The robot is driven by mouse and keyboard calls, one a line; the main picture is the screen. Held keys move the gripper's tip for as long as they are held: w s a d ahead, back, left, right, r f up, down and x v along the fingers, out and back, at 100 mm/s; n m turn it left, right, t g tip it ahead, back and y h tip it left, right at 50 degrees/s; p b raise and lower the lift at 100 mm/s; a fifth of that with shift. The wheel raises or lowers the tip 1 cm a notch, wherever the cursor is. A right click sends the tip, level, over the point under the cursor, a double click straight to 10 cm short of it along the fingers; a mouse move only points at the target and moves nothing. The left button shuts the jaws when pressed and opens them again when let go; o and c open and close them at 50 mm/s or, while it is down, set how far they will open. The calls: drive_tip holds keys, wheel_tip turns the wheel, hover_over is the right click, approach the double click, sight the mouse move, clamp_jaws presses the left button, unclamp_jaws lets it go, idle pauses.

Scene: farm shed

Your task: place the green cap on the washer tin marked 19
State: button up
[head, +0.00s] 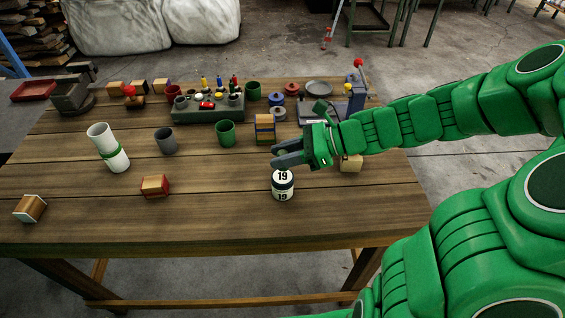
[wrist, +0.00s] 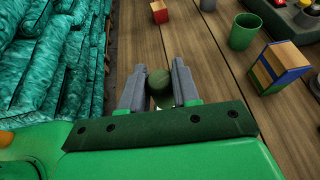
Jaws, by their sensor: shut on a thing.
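The washer tin marked 19 (head: 283,187) stands upright on the wooden table in the head view, white with dark bands and the number on its top and side. My gripper (head: 273,157) is just behind and above it in the picture, fingers pointing left. In the wrist view my gripper (wrist: 158,88) is shut on a dark green rounded thing (wrist: 158,81), which looks like the green cap. The fingers hide the cap in the head view. I cannot make out the tin in the wrist view; a pale patch shows below the cap.
A green cup (head: 225,133), a grey cup (head: 166,141) and a stack of wooden blocks (head: 264,129) stand behind and left of my gripper. The table's front is mostly clear.

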drive_tip(key=shift+w+a+f, duration=0.15)
drive_tip(key=shift+w+f, duration=0.1)
drive_tip(key=shift+f, duration=1.65)
drive_tip(key=o, duration=1)
drive_tip(key=shift+f, duration=0.1)
drive_tip(key=shift+o, duration=0.2)
